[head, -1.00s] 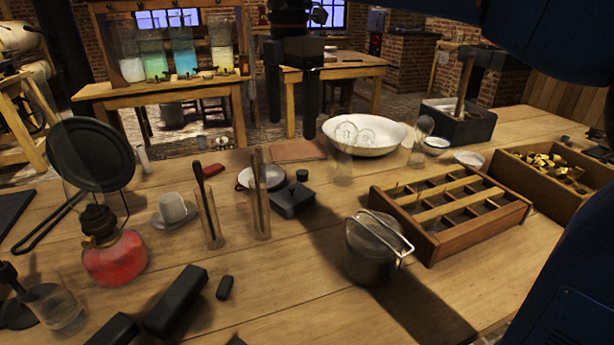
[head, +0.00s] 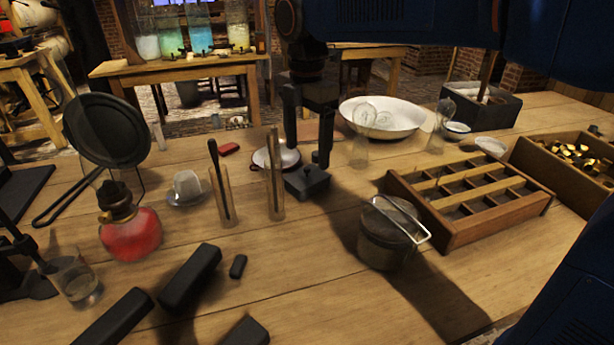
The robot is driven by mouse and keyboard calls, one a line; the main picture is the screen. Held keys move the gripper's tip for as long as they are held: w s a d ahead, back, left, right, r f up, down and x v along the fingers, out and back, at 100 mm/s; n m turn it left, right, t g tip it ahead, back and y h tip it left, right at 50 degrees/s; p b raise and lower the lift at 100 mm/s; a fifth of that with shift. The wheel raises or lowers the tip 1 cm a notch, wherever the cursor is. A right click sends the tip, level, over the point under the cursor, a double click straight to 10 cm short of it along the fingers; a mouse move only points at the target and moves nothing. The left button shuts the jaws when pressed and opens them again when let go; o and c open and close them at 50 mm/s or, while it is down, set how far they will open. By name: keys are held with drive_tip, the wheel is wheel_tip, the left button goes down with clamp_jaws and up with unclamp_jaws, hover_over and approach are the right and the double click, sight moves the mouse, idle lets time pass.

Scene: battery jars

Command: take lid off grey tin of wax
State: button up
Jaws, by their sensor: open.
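A small dark grey square tin (head: 304,194) stands on the workbench in the middle of the head view. Its flat lid (head: 296,182) is on, with a small knob (head: 308,170) on top. My gripper (head: 307,157) points down just above the lid. It is open, one finger to the left of the knob and one to the right. I cannot tell whether the fingers touch the lid. The wax inside is hidden.
A lidded pot with a wire handle (head: 388,240) and a wooden compartment tray (head: 440,230) stand right. The bench in front of the tin is clear.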

sight(307, 168)
drive_tip(key=shift+w+f, duration=0.15)
drive_tip(key=shift+f, duration=2.5)
drive_tip(key=c, duration=1.2)
drive_tip(key=shift+o, duration=0.2)
drive_tip(key=shift+r, duration=0.1)
wheel_tip(307, 168, up, 10)
